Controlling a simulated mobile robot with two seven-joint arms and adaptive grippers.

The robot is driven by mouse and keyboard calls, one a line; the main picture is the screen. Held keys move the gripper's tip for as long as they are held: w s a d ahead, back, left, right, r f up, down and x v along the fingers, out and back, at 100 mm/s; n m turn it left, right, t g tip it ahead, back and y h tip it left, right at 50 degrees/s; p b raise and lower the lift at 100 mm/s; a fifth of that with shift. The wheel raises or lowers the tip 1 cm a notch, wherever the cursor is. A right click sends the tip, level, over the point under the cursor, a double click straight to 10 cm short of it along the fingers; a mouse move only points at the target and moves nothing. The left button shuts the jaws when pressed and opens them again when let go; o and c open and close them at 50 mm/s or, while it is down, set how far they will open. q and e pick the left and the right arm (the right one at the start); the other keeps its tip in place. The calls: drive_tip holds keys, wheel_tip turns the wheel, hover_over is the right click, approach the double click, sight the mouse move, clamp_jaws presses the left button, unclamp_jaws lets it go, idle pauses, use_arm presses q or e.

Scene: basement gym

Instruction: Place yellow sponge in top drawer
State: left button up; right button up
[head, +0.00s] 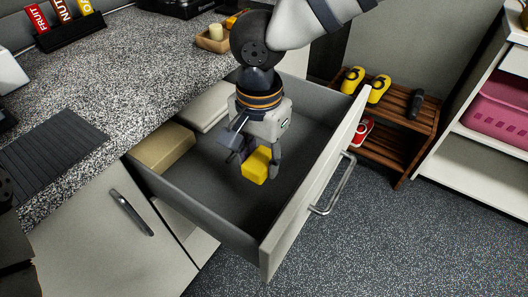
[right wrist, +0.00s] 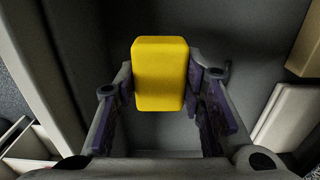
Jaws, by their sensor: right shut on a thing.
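The yellow sponge (head: 256,165) is held in my right gripper (head: 253,160), inside the open top drawer (head: 217,205). In the right wrist view the sponge (right wrist: 160,74) sits between the two fingers (right wrist: 160,88), with the dark drawer floor (right wrist: 240,45) behind it. I cannot tell whether the sponge touches the floor. The drawer's front panel (head: 318,165) with its metal handle (head: 332,185) is at the right. My left gripper is not clearly visible; only a dark part of my body shows at the left edge.
A tan box (head: 163,148) and a pale flat box (head: 207,106) lie at the drawer's back left. The speckled countertop (head: 110,80) is behind it. A wooden rack (head: 385,115) with shoes stands at the right. The drawer's front half is bare.

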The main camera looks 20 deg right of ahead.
sight(259, 158)
use_arm(q)
drive_tip(key=shift+s+f+b, duration=0.45)
drive_tip(key=shift+s+f, duration=0.15)
drive_tip(key=shift+f, duration=0.1)
use_arm(e)
wheel_tip(259, 158, down, 9)
drive_tip(key=shift+a, duration=0.1)
drive_tip(key=shift+f, duration=0.1)
drive_tip(key=o, duration=1.1)
drive_tip(key=shift+f, duration=0.1)
wheel_tip(259, 158, up, 12)
drive_tip(key=shift+r+p, duration=0.25)
drive_tip(key=shift+p, duration=0.5)
use_arm(q)
drive_tip(key=shift+w+r, duration=0.85)
drive_tip(key=shift+r, duration=0.1)
use_arm(e)
drive_tip(key=shift+f, duration=0.1)
